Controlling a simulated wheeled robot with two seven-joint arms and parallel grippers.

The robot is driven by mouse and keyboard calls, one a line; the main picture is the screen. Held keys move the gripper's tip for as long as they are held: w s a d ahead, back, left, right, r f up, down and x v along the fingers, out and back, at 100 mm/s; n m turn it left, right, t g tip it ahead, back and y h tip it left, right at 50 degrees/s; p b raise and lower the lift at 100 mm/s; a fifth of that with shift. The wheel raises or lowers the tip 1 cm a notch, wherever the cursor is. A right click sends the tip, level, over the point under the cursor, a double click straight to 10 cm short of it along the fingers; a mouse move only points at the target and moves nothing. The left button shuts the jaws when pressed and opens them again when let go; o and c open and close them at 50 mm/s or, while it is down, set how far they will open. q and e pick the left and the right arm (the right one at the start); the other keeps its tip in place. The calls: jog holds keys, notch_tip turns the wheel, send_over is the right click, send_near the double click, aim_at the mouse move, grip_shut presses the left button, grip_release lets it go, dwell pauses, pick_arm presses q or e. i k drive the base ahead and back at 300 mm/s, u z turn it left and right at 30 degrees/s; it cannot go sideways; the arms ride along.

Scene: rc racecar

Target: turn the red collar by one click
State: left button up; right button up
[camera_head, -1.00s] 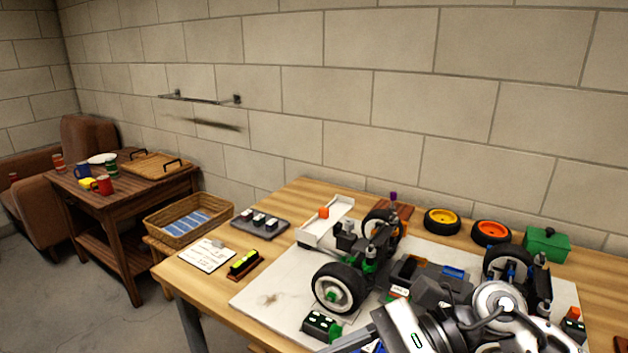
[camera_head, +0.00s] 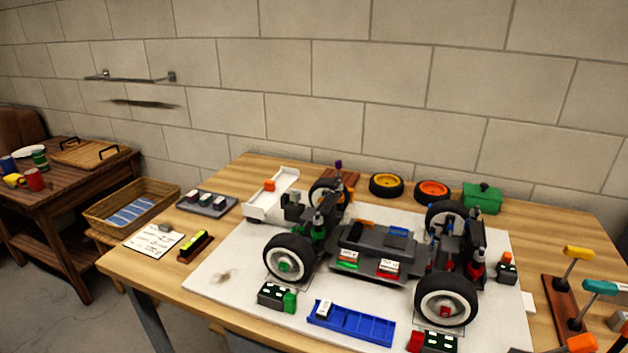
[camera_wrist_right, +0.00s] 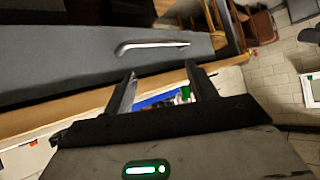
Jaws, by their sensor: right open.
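The RC racecar (camera_head: 375,250) stands on a white mat (camera_head: 222,278) on the workbench. A red collar (camera_head: 476,270) shows low on the dark shock at the car's right end, just behind the front-right wheel (camera_head: 446,298). A green collar (camera_head: 319,230) shows on the shock at the left end. My right gripper (camera_wrist_right: 160,70) is in the right wrist view, with its two fingers apart and nothing seen between them. It is outside the head view and away from the collar. My left gripper is in neither view.
A blue tray (camera_head: 350,323) and small black blocks with green (camera_head: 277,296) and red (camera_head: 433,342) ends lie in front of the car. Tools with coloured handles (camera_head: 579,253) stand at the right. Spare wheels (camera_head: 386,185) and a green box (camera_head: 482,197) are behind.

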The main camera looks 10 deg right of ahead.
aim_at(474, 273)
jog(key=z, duration=1.3)
